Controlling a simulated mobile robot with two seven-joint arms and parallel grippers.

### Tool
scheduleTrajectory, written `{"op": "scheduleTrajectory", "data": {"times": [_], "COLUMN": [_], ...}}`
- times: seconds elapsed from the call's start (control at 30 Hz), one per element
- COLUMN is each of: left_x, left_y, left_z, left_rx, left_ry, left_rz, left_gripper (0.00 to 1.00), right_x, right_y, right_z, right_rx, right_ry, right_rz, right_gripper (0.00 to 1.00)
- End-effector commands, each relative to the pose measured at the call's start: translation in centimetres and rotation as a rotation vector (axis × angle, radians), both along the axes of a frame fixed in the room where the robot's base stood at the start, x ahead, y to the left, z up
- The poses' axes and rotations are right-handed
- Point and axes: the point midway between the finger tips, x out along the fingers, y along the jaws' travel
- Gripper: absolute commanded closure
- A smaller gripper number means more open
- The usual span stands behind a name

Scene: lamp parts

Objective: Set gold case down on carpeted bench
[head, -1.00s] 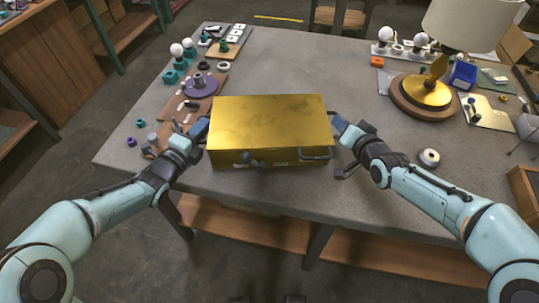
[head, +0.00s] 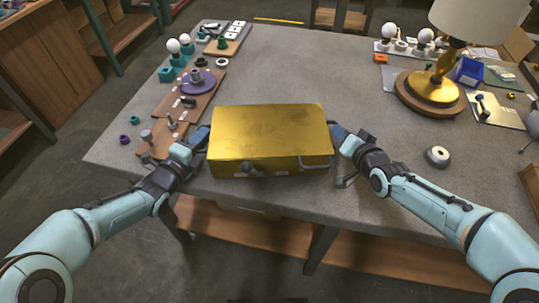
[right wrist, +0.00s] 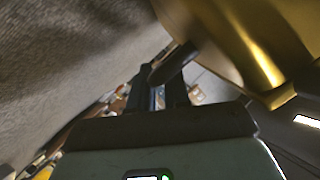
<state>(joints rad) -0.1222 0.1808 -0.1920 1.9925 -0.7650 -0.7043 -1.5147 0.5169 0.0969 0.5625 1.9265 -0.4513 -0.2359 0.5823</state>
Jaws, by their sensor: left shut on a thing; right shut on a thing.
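The gold case (head: 268,132) is a closed, roughly level box at the front of the grey carpeted bench (head: 300,65). Dark latches and a handle show on its front face. My left gripper (head: 200,138) is shut on the case's left side, and my right gripper (head: 337,134) is shut on its right side. The fingertips are partly hidden. In the right wrist view the case (right wrist: 240,40) fills the upper right, beside the dark gripper fingers (right wrist: 165,85). I cannot tell whether the case's underside touches the bench.
Wooden boards with lamp parts (head: 192,95) lie left of the case. The bench behind the case is clear. Its front edge runs close below the case.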

Motion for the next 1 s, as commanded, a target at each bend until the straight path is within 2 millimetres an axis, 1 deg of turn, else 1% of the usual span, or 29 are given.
{"op": "scheduleTrajectory", "data": {"times": [0.03,0.07,0.1,0.13,0.43,0.57,0.67,0.9,1.0], "left_x": [0.1,0.0,0.0,0.0,0.0,-0.9,-2.5,-7.3,-8.9], "left_y": [-0.1,-0.1,-0.1,-0.1,0.0,0.4,1.1,3.2,3.8], "left_z": [-0.4,-0.7,-0.4,-0.4,-0.3,-0.2,0.1,0.7,0.9], "left_rx": [-0.001,0.0,0.0,0.0,0.0,0.0,0.0,0.0,0.0], "left_ry": [-0.004,0.001,0.001,0.0,0.0,0.0,0.0,-0.001,0.0], "left_rz": [-0.003,-0.002,-0.002,-0.002,-0.001,0.0,0.001,0.004,0.002], "left_gripper": [1.0,0.8,0.67,0.57,0.57,0.57,0.57,0.57,0.57], "right_x": [0.1,0.1,0.0,0.0,0.0,0.0,0.0,0.0,0.0], "right_y": [0.1,0.1,0.1,0.1,0.0,0.0,0.0,0.0,0.0], "right_z": [-0.4,-0.6,-0.4,-0.4,-0.3,-0.3,-0.3,-0.3,-0.4], "right_rx": [0.001,0.0,0.0,0.0,0.0,0.0,0.0,0.0,0.0], "right_ry": [-0.004,0.002,0.001,0.0,0.001,0.001,0.001,0.001,0.001], "right_rz": [0.002,0.001,0.002,0.001,0.001,0.001,0.001,0.001,0.001], "right_gripper": [1.0,0.8,0.67,0.58,0.58,0.58,0.58,0.58,0.58]}}
